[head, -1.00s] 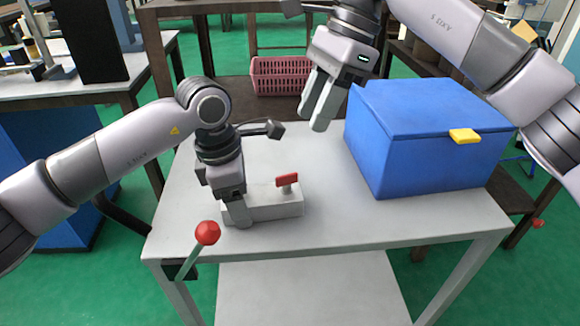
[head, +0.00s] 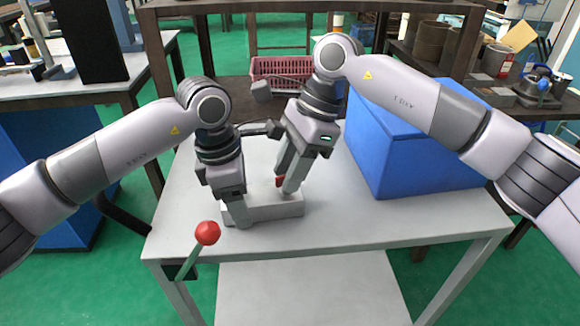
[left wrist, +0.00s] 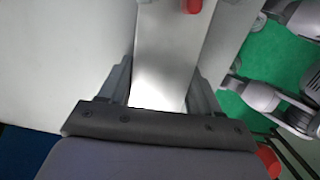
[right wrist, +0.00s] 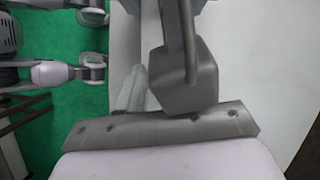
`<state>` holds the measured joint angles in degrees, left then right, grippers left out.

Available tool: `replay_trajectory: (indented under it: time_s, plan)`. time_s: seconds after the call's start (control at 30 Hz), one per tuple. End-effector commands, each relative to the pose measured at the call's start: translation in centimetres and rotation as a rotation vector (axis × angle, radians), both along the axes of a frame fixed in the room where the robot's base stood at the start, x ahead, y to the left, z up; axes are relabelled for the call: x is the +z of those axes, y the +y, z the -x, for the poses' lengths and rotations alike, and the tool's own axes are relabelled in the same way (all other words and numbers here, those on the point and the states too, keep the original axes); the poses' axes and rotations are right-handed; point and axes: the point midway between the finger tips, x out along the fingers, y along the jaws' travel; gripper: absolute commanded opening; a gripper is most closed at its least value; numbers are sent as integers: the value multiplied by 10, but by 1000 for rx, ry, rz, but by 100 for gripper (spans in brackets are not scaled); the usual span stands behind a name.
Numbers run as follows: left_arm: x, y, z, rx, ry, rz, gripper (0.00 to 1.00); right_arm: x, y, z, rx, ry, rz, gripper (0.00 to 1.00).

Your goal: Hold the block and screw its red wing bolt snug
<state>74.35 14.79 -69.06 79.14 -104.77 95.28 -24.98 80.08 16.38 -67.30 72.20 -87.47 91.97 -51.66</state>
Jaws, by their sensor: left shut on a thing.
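A light grey block (head: 268,208) lies on the table, with its red wing bolt (head: 279,181) standing near its right end. My left gripper (head: 238,216) is shut on the block's left end. In the left wrist view the block (left wrist: 172,50) runs between the fingers, and the red bolt (left wrist: 192,5) shows at the top edge. My right gripper (head: 287,188) points down at the bolt, its fingers covering most of it. In the right wrist view a grey box on a rod hides the fingertips and bolt, so I cannot tell whether the fingers touch it.
A blue lidded box (head: 410,150) stands on the right of the grey table (head: 345,220). A lever with a red ball (head: 207,233) rises at the front left edge. A pink basket (head: 280,72) is behind. The table's front right is clear.

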Motion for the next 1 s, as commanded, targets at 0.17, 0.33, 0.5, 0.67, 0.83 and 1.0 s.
replay_trajectory:
  time_s: [0.17,0.33,0.5,0.67,0.83,1.0]
  plan:
    - [2,-1,-1,-1,-4,5,34,0,0,0,1,0,0,0]
    - [2,-1,-1,-1,-4,5,34,1,0,0,8,0,0,0]
    - [2,-1,0,-1,-3,4,34,1,1,-1,74,-1,2,0]
    - [2,-1,0,-1,-3,4,34,1,1,-1,98,-2,-1,0]
    - [2,-1,0,-2,-4,4,34,1,1,0,97,-1,0,0]
    - [2,-1,0,-1,-3,4,34,1,1,0,96,-1,0,34]
